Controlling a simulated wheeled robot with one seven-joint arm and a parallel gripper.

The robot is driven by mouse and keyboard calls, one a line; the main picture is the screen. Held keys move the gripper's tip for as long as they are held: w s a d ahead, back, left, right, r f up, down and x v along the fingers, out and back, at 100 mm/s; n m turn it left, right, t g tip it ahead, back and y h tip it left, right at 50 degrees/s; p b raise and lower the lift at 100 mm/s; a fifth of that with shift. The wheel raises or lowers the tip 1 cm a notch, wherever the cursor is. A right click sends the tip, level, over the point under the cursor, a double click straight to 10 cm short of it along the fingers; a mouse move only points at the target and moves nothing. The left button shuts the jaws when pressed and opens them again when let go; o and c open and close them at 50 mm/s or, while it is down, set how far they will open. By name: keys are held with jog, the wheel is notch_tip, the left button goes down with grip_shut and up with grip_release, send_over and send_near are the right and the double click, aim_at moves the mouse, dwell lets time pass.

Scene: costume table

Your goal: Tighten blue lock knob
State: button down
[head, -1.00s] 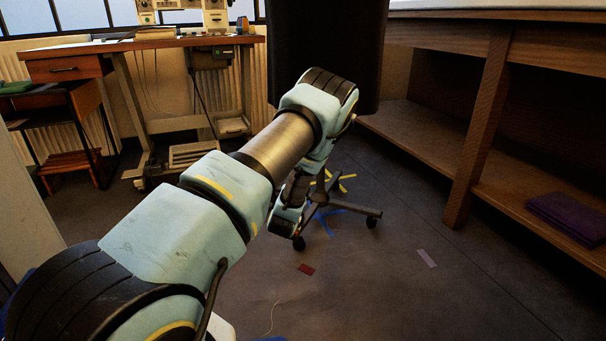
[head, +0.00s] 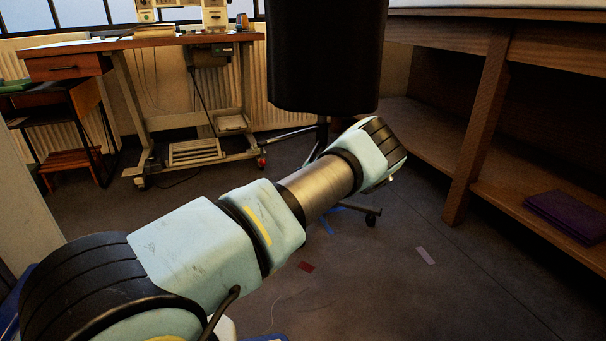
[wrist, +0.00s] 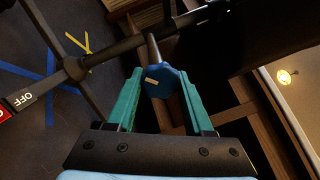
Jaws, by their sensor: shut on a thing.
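In the wrist view, the blue lock knob (wrist: 157,81) is a round, lobed knob with a pale mark on its face. It sits at the end of a thin metal stem by the dark stand pole (wrist: 122,47). My gripper (wrist: 158,74) has its two green fingers on either side of the knob and is shut on it. In the head view, the black dress form (head: 325,55) stands above its wheeled stand. The knob and my gripper do not show in the head view.
A wooden shelf unit (head: 470,130) stands at right, with a folded purple cloth (head: 567,213) on its lower board. A sewing table (head: 150,42) is at back left.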

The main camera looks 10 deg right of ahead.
jog(key=m+g, duration=0.1)
jog(key=m, duration=0.5)
jog(key=shift+a+f+m, duration=0.1)
jog(key=shift+f+m, duration=0.05)
jog(key=shift+m, duration=0.15)
dwell(0.4)
jog(key=shift+c, duration=1.6)
grip_release()
jog(key=p+v, duration=0.3)
jog(key=v, duration=0.7)
jog(key=shift+s+a+f, duration=0.15)
jog(key=shift+s+a, duration=0.1)
